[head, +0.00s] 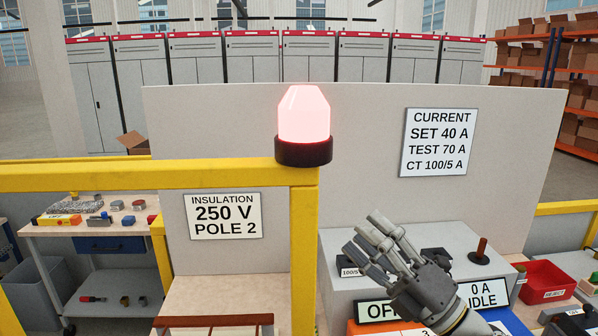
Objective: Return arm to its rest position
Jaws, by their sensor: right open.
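My right gripper (368,240) is in the lower right of the head view, with its grey fingers spread and pointing up and to the left. It is open, and I see nothing held in it. It is in front of a grey test unit (340,240) and hides part of its top and front. I cannot tell whether the fingers touch the unit. The right wrist runs out of the bottom edge. My left gripper is not in view.
A yellow frame (305,250) carries a lit pinkish-red beacon (304,125). Behind it stands a grey panel (360,120) with signs. A red bin (546,282) is at right, and a cluttered workbench (125,215) at left. Grey cabinets (308,62) line the back.

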